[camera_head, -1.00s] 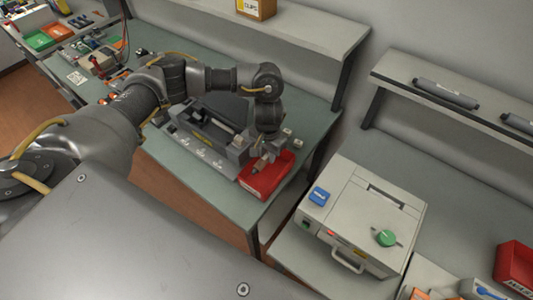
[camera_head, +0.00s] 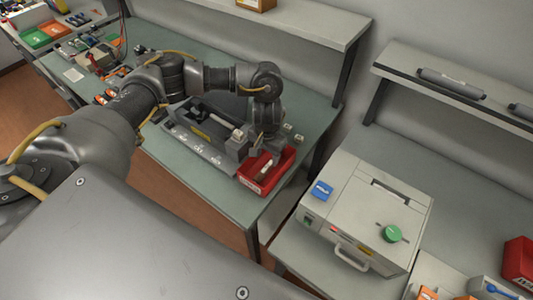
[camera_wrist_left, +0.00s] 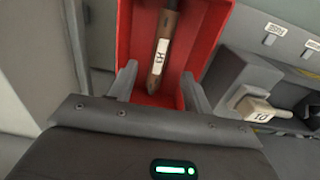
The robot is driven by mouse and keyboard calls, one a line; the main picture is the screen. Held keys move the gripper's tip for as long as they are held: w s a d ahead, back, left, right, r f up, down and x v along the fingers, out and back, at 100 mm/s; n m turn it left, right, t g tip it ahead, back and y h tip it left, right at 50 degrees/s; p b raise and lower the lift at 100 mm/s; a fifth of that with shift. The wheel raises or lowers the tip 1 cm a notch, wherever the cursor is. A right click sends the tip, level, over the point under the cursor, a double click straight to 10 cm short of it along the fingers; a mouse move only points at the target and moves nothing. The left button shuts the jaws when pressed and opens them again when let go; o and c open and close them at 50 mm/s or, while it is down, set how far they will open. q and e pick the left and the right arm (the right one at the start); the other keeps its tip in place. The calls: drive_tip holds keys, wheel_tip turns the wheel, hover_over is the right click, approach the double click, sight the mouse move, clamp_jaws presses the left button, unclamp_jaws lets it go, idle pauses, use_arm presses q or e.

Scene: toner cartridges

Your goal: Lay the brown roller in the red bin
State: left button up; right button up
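The brown roller (camera_wrist_left: 159,62), with a white label, lies lengthwise inside the red bin (camera_wrist_left: 210,28) in the left wrist view. In the head view the red bin (camera_head: 250,184) stands at the front edge of the green bench, with the roller (camera_head: 265,170) showing small inside it. My left gripper (camera_wrist_left: 159,76) is open, one finger on each side of the roller with gaps between. In the head view my left gripper (camera_head: 266,150) is over the back of the bin and partly hides its inside. My right gripper is not in view.
A grey cradle unit (camera_head: 205,138) with a white-ended part stands left of the bin. A beige machine (camera_head: 365,215) with a green knob stands across a gap to the right. Shelves (camera_head: 310,22) overhang the benches at the back.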

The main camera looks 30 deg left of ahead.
use_arm(q)
wheel_tip(320, 180, up, 11)
idle(0.6)
drive_tip(key=shift+s+a+f, duration=0.1)
drive_tip(key=shift+f, duration=0.05)
